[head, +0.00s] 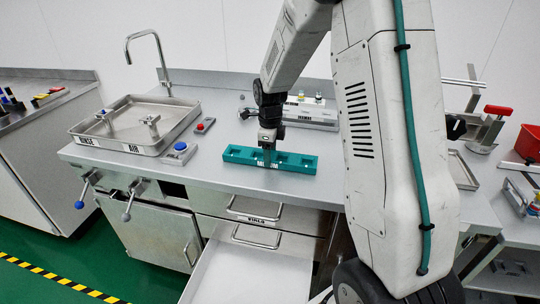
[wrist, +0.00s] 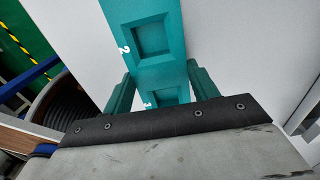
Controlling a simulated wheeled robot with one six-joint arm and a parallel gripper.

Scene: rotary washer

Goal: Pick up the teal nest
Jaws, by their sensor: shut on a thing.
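The teal nest (head: 237,154) is a long block with a row of square pockets and a white label on its front. It is at the front edge of the counter in the head view. My gripper (head: 267,160) comes down from above and is shut on it near the middle. In the wrist view the nest (wrist: 150,70) runs between the two teal fingers of my gripper (wrist: 160,93), with numbered pockets showing. Its pockets look empty where I can see them. I cannot tell whether it rests on the counter or is slightly raised.
A steel sink tray (head: 112,138) and a tap (head: 152,45) stand at the left. A blue-button box (head: 179,153) and a red-button box (head: 205,125) lie left of the nest. A grey machine (head: 312,112) stands behind it. An open white drawer (head: 250,275) juts out below.

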